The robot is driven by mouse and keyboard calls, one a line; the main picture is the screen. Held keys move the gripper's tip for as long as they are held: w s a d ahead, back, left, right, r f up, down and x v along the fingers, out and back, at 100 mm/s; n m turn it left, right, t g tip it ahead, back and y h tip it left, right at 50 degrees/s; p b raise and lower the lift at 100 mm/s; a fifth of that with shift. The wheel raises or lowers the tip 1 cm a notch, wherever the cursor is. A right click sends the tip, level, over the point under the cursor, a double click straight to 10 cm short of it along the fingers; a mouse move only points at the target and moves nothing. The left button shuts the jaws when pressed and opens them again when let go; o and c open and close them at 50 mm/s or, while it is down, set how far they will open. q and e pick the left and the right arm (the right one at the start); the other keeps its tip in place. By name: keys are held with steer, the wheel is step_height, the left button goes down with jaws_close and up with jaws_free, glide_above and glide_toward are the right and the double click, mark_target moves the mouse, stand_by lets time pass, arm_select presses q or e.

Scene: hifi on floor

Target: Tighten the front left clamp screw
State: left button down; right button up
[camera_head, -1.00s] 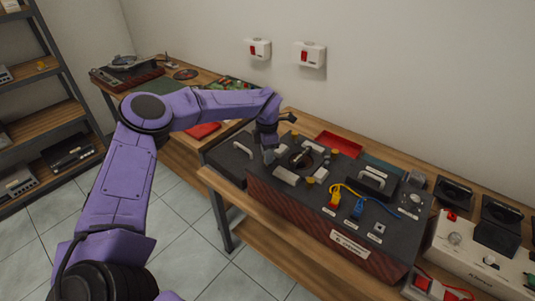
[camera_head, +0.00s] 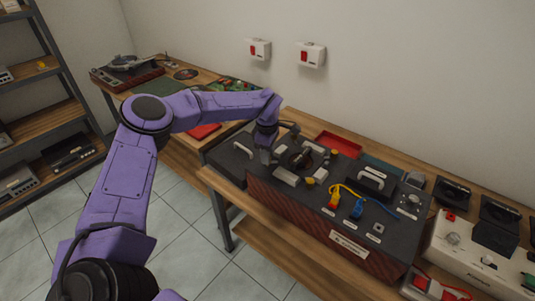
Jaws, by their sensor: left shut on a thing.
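The dark hi-fi unit (camera_head: 318,218) with a reddish patterned front stands on a wooden bench. On its top are a round dark part (camera_head: 301,158), grey cylinders (camera_head: 286,176) and yellow knobs (camera_head: 310,181). My right gripper is not in view.
Yellow and blue plugs with cables (camera_head: 345,203) and a handled block (camera_head: 374,180) sit right of the round part. A red tray (camera_head: 338,145) lies behind. A white device (camera_head: 480,250) stands at the right. Tiled floor is clear in front.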

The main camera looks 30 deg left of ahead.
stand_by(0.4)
arm_select(q)
steer(key=c, duration=0.9)
jaws_free()
steer(key=shift+r, duration=0.3)
step_height(320, 180, up, 10)
steer(key=b, duration=0.2)
steer(key=shift+b, duration=0.35)
steer(key=shift+f, duration=0.1)
